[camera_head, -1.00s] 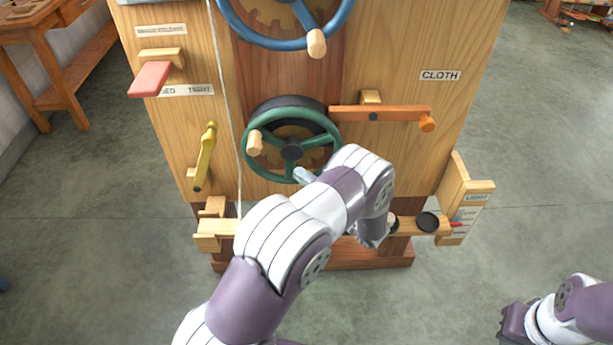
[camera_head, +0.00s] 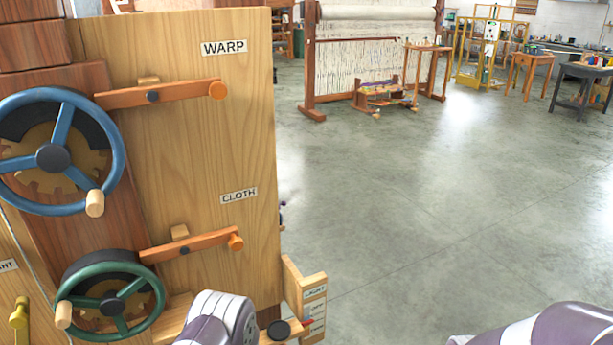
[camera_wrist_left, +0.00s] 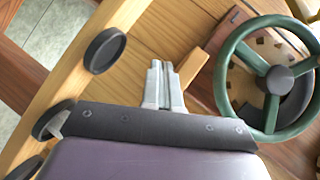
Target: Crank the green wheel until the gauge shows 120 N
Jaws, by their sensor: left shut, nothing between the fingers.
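The green wheel (camera_head: 152,286) is at the lower left of the head view, on the front of the wooden loom panel. Its wooden knob (camera_head: 63,314) sits at the left side of the rim. In the left wrist view the wheel (camera_wrist_left: 228,68) is at the right. My left gripper (camera_wrist_left: 164,64) is shut and empty there, apart from the rim. A wooden peg (camera_wrist_left: 193,66) lies between the fingers and the wheel. In the head view my left gripper is hidden; only my arm shows below the wheel. My right gripper is out of frame. No 120 N reading is legible.
A blue wheel (camera_head: 118,150) is above the green one. Orange levers stand by the WARP label (camera_head: 224,47) and CLOTH label (camera_head: 239,196). A panel labelled LIGHT (camera_head: 315,291) with a red pointer projects at the right edge. Black discs (camera_wrist_left: 105,50) line a beam. Open floor (camera_head: 420,200) lies to the right.

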